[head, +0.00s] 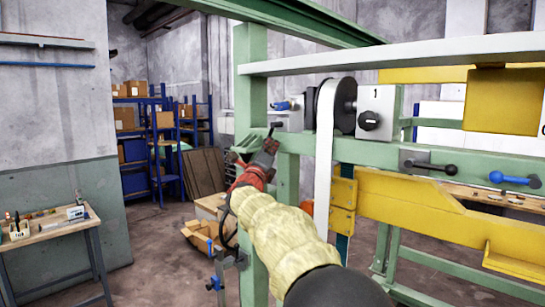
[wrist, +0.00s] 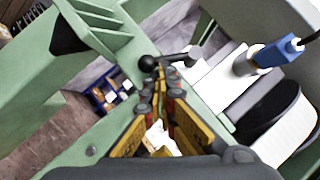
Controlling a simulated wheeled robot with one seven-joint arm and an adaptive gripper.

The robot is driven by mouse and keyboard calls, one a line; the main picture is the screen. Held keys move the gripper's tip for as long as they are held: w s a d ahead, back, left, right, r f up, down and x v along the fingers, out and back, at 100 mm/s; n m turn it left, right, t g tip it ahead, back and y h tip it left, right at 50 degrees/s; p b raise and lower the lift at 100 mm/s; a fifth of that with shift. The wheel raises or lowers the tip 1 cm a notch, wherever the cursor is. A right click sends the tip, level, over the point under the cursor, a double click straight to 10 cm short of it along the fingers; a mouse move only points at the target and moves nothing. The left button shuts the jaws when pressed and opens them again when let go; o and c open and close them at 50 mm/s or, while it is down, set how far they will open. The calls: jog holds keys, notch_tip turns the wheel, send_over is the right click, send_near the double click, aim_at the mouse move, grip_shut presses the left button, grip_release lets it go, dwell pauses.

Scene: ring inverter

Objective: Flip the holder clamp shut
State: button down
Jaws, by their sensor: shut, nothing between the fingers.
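My gripper (head: 267,147) is at the green post in the head view, at the end of my cream-sleeved arm. In the wrist view its fingers (wrist: 161,75) come together at the tips and hold nothing. A dark lever with a black ball knob (wrist: 147,63) lies just beyond the fingertips; it looks like the handle of the holder clamp. Its rod runs right to a pale block (wrist: 205,76). The knob looks very close to the fingertips, but I cannot tell whether they touch. In the head view the gripper largely hides this spot.
A blue connector (wrist: 272,54) with a cable sits right of the lever. A white belt (head: 325,150) runs over a dark wheel (head: 345,104) right of my gripper. Black-knobbed (head: 430,165) and blue (head: 514,178) levers sit along the green beam. Green ribs (wrist: 98,28) stand left of the lever.

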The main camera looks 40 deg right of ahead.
jog(key=w+m+g+h+b, duration=0.1)
jog(key=m+g+h+b, duration=0.1)
jog(key=m, duration=0.3)
jog(key=w+r+m+g+h+b, duration=0.1)
jog(key=w+m+g+h+b, duration=0.1)
jog(key=m+g+b, duration=0.1)
jog(key=w+r+m+g+h+b, duration=0.1)
jog(key=w+m+g+h+b, duration=0.1)
jog(key=m, duration=0.5)
jog(key=shift+a+g+b, duration=0.25)
jog(key=shift+g+b, duration=0.35)
jog(key=shift+b, duration=0.8)
jog(key=shift+w+r, duration=0.15)
jog(key=shift+w, duration=0.1)
